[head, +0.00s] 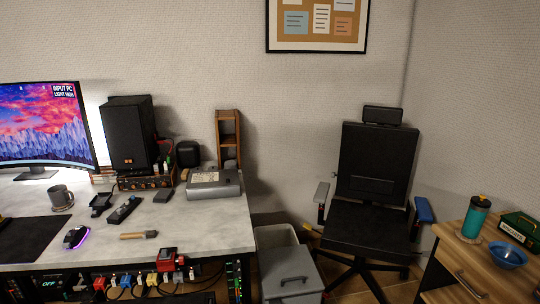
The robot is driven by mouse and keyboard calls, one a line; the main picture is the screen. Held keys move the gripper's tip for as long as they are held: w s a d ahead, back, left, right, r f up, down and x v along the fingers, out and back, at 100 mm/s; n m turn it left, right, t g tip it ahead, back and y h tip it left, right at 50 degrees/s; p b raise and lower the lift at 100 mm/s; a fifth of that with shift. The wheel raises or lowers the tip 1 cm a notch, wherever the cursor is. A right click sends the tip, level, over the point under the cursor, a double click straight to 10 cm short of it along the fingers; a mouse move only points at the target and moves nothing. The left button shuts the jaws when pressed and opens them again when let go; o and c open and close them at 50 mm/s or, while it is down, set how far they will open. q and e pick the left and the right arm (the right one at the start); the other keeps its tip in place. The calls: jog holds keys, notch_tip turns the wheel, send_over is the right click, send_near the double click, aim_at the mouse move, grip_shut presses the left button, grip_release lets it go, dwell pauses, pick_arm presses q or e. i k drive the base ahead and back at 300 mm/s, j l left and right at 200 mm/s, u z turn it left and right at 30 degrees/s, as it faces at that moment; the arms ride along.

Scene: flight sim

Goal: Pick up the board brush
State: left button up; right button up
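A small brush with a tan wooden body and a darker end (138,235), which looks like the board brush, lies flat near the front edge of the light grey desk (205,225). It lies roughly left to right, with the dark end on the right. Nothing touches it. Neither of my grippers is in the head view.
A mouse (75,237) and a dark remote-like device (124,210) lie near the brush. A mug (61,197), speaker (129,135) and grey box (214,184) stand farther back. Cables and plugs hang below the front edge. A bin (291,278) and chair (370,230) stand right.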

aim_at(146, 234)
jog(key=u, duration=1.25)
